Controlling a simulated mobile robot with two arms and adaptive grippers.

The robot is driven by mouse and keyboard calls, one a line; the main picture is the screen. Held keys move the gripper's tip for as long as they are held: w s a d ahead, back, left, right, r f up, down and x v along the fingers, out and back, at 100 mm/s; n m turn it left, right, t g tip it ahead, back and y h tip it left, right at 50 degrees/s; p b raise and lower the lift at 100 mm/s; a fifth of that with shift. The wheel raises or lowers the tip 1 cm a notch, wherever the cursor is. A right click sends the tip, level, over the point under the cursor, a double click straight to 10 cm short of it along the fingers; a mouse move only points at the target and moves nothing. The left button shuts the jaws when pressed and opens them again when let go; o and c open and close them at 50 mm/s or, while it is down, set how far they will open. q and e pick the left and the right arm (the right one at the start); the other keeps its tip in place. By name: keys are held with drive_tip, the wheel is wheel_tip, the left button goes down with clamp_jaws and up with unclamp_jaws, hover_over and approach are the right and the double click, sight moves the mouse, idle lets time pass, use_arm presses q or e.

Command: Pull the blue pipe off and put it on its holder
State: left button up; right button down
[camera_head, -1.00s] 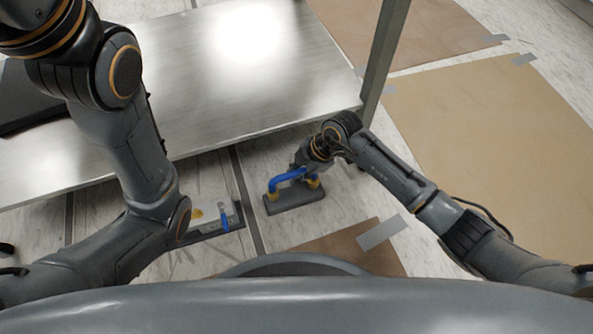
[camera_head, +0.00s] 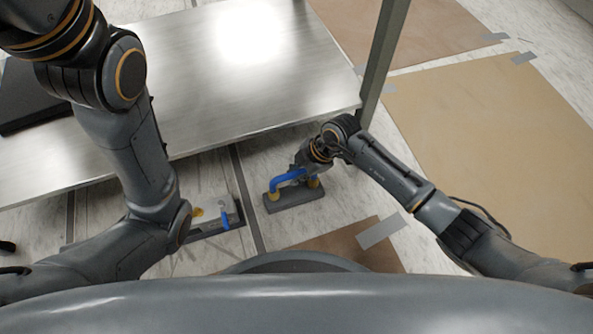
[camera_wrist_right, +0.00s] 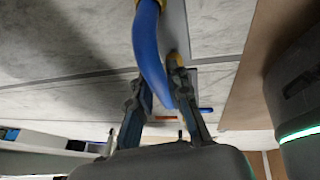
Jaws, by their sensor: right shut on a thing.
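The curved blue pipe (camera_head: 287,177) has yellow ends and stands over a long dark grey block (camera_head: 297,202) on the floor. Its left yellow end meets the block. My right gripper (camera_head: 309,169) is at the pipe's right part, shut on it. In the right wrist view the blue pipe (camera_wrist_right: 148,45) runs down between the two fingers of my right gripper (camera_wrist_right: 158,82). The right yellow end is partly hidden by the gripper in the head view. My left arm crosses the left side of the head view, but its gripper is out of frame. I cannot tell which part is the holder.
A metal table (camera_head: 240,85) stands behind, with a leg (camera_head: 383,60) close to my right arm. A pale flat unit with a small blue part (camera_head: 225,214) lies left of the block, partly behind my left arm. Brown sheets (camera_head: 500,150) cover the floor at right.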

drive_tip(key=shift+f, duration=0.6)
idle(0.5)
drive_tip(key=c, duration=1.2)
unclamp_jaws()
drive_tip(key=v, duration=1.2)
